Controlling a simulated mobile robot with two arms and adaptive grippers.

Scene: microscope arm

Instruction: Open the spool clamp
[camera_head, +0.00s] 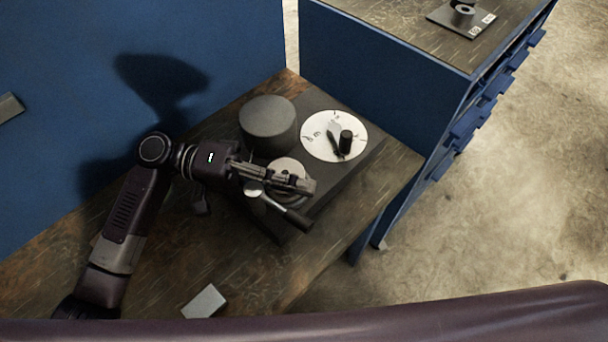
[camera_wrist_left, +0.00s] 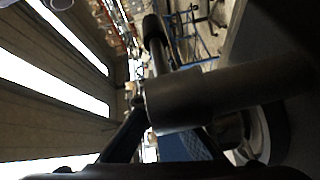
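The device is a dark base plate (camera_head: 268,222) on the wooden bench. It carries a small pale disc (camera_head: 287,166) with a metal lever below it, ending in a dark handle (camera_head: 299,220). I take this disc and lever to be the spool clamp. My left gripper (camera_head: 306,185) is over the disc, partly hiding it, just above the lever. In the left wrist view a dark cylinder (camera_wrist_left: 188,98) crosses in front of the finger ends, and a black-tipped rod (camera_wrist_left: 155,38) rises behind it. Whether the fingers touch or hold anything is unclear. My right gripper is not in view.
The base also carries a large dark cylinder (camera_head: 268,118) and a white dial (camera_head: 318,150) with a black knob (camera_head: 346,141). A small pale block (camera_head: 204,301) lies at the front of the bench. A blue drawer cabinet (camera_head: 395,112) stands behind on the right.

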